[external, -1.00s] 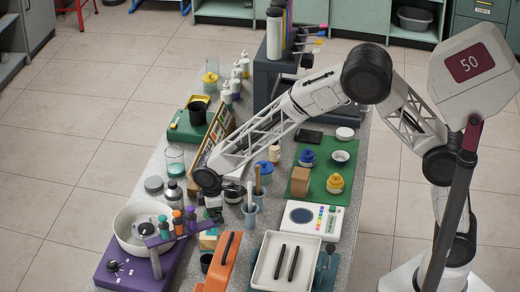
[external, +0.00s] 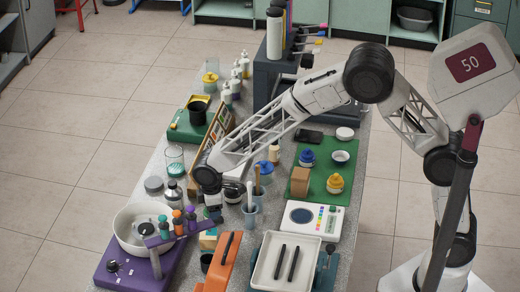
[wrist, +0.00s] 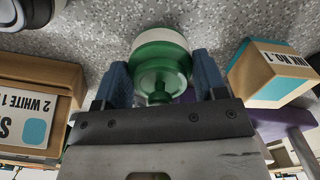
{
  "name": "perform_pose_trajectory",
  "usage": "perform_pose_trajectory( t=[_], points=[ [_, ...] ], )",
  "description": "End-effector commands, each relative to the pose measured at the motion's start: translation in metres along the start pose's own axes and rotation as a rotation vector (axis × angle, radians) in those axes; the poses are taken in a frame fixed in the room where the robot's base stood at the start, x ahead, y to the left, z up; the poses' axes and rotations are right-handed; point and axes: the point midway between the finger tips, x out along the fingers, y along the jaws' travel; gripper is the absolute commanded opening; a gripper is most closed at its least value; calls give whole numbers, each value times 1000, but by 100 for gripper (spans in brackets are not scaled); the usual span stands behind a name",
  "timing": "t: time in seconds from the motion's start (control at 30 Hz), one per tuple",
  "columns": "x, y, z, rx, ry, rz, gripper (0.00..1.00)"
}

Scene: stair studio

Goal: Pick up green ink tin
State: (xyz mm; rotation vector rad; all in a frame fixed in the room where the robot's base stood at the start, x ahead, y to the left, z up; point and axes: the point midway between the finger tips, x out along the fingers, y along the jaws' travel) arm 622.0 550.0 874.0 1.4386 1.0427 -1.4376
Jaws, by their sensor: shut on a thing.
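The green ink tin (wrist: 158,62), green with a knob and a pale band, sits between the two blue fingers of my gripper (wrist: 160,78) in the wrist view. The fingers press on its sides, and the gripper is shut on it. In the external view my gripper (external: 214,212) is low over the left part of the table, beside the cups and the purple stand. The tin cannot be made out there. Whether it touches the table is not clear.
A teal and tan box marked INK NO.1 (wrist: 275,72) stands close on the right in the wrist view, and a brown box with a label (wrist: 35,105) on the left. A purple stand with a white bowl (external: 130,238), an orange tool (external: 222,268) and a white tray (external: 268,283) crowd the near end.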

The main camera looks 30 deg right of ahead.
Motion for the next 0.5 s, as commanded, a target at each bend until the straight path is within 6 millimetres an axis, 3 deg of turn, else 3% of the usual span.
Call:
perform_pose_trajectory(
  t=[0.5],
  points=[
    [-70, 0, 0, 0, 1, 1, 30]
  ],
)
